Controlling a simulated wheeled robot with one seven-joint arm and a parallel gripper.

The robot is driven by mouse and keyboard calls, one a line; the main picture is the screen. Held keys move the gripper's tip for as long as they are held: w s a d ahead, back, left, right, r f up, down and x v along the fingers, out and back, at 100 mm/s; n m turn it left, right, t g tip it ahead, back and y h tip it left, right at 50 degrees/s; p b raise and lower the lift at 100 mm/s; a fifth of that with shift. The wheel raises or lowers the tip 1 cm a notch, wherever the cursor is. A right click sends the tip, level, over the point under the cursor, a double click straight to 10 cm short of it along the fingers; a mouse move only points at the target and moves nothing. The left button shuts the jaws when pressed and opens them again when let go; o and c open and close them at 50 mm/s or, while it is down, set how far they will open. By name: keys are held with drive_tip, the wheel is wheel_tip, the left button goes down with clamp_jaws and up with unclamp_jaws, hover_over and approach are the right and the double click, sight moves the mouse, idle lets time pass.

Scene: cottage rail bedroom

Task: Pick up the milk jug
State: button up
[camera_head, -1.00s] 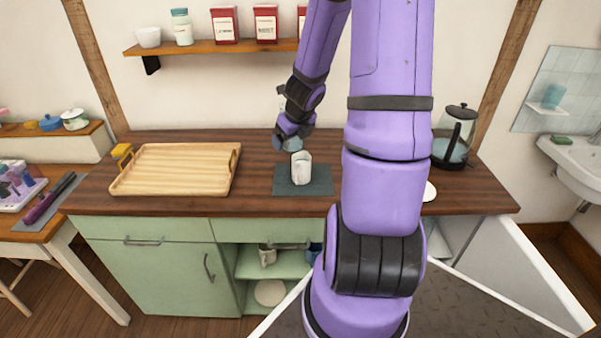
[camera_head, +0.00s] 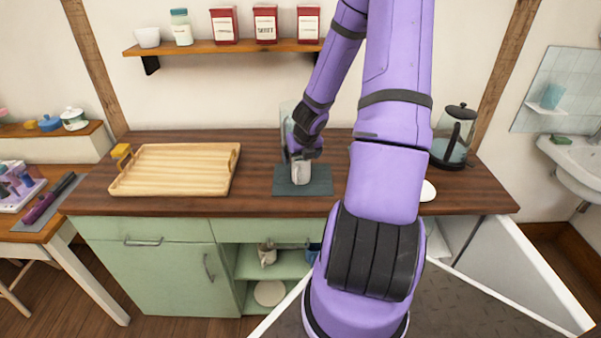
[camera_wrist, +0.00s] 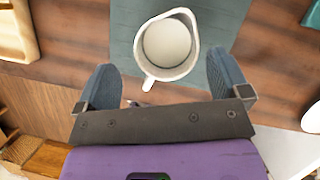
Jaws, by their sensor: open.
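The white milk jug (camera_head: 300,173) stands upright on a dark grey-green mat (camera_head: 318,187) on the wooden counter. In the wrist view the jug (camera_wrist: 168,46) shows from above, with pale milk inside and its handle pointing toward my gripper. My gripper (camera_head: 300,157) is low at the jug in the head view and hides its upper part. In the wrist view my gripper (camera_wrist: 167,85) is open, one finger on each side of the handle end, and the fingers do not touch the jug. The mat (camera_wrist: 125,30) also shows there.
A wooden tray (camera_head: 170,170) with handles lies on the counter to the left. A glass kettle or press (camera_head: 455,135) stands at the right. A shelf (camera_head: 215,47) with a bowl, jar and red tins is above. A glass container (camera_head: 287,115) stands behind my gripper.

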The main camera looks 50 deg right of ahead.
sight(301, 161)
drive_tip(key=x, duration=0.3)
drive_tip(key=shift+d+f, duration=0.15)
drive_tip(key=shift+d, duration=0.3)
drive_tip(key=shift+x, duration=0.85)
drive_tip(key=shift+w, duration=0.1)
drive_tip(key=c, duration=1.2)
